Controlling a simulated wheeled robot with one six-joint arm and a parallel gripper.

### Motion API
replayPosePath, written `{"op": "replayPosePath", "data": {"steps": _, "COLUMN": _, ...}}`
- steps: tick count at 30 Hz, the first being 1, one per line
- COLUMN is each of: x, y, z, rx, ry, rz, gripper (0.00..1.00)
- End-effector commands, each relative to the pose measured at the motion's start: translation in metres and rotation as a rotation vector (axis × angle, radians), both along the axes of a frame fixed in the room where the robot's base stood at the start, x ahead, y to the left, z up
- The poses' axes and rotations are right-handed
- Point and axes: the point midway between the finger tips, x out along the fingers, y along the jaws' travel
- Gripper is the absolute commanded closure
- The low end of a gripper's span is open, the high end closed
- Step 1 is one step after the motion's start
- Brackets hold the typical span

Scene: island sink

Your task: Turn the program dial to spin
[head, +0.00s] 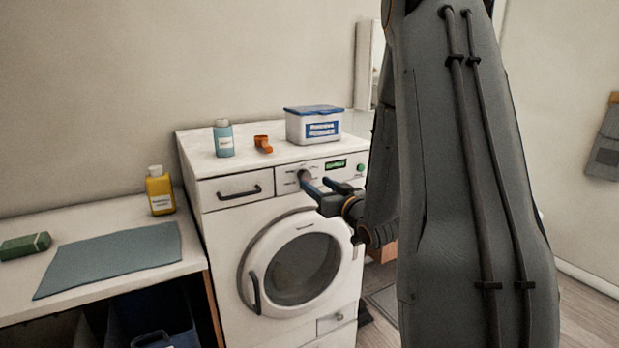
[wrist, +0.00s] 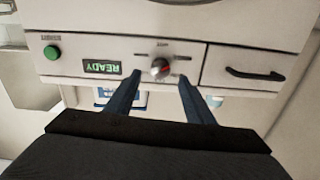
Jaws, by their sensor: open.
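The wrist view shows the panel upside down, and the small labels around the dial are too blurred to read. My gripper (wrist: 159,82) is open, with one blue finger on each side of the dial in that view. Whether the fingers touch the dial cannot be told. In the head view my gripper (head: 316,182) is at the panel, close to the dial (head: 304,176). The display (wrist: 102,67) reads READY.
A green button (wrist: 51,52) and the drawer handle (wrist: 255,74) flank the dial. A blue-lidded box (head: 314,127), an orange scoop (head: 263,144) and a blue bottle (head: 223,139) stand on the machine. The round door (head: 250,262) is shut. A counter (head: 100,222) is at left.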

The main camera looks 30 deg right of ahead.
Motion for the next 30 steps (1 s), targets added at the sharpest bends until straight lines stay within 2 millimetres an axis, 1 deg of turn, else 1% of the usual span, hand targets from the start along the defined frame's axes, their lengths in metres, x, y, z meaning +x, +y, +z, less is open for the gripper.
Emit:
{"op": "replayPosePath", "data": {"steps": 1, "x": 0.009, "y": 0.001, "z": 0.001, "rx": 0.000, "ry": 0.000, "rz": 0.002, "gripper": 0.51}}
{"op": "replayPosePath", "data": {"steps": 3, "x": 0.020, "y": 0.002, "z": 0.001, "rx": 0.000, "ry": 0.002, "rz": 0.002, "gripper": 0.51}}
{"op": "replayPosePath", "data": {"steps": 9, "x": 0.045, "y": 0.002, "z": 0.001, "rx": -0.001, "ry": 0.002, "rz": 0.000, "gripper": 0.51}}
{"op": "replayPosePath", "data": {"steps": 13, "x": 0.052, "y": 0.002, "z": 0.000, "rx": -0.001, "ry": 0.002, "rz": -0.001, "gripper": 0.51}}
{"op": "replayPosePath", "data": {"steps": 21, "x": 0.054, "y": 0.002, "z": 0.000, "rx": 0.000, "ry": 0.002, "rz": -0.001, "gripper": 0.51}}
{"op": "replayPosePath", "data": {"steps": 23, "x": 0.054, "y": 0.002, "z": 0.000, "rx": 0.000, "ry": 0.002, "rz": -0.001, "gripper": 0.60}}
{"op": "replayPosePath", "data": {"steps": 24, "x": 0.054, "y": 0.002, "z": 0.000, "rx": 0.000, "ry": 0.002, "rz": -0.001, "gripper": 0.67}}
{"op": "replayPosePath", "data": {"steps": 28, "x": 0.054, "y": 0.002, "z": 0.000, "rx": 0.000, "ry": 0.002, "rz": -0.002, "gripper": 0.89}}
{"op": "replayPosePath", "data": {"steps": 29, "x": 0.054, "y": 0.002, "z": 0.000, "rx": 0.000, "ry": 0.002, "rz": -0.002, "gripper": 0.93}}
{"op": "replayPosePath", "data": {"steps": 30, "x": 0.054, "y": 0.002, "z": 0.000, "rx": 0.000, "ry": 0.002, "rz": -0.002, "gripper": 0.93}}
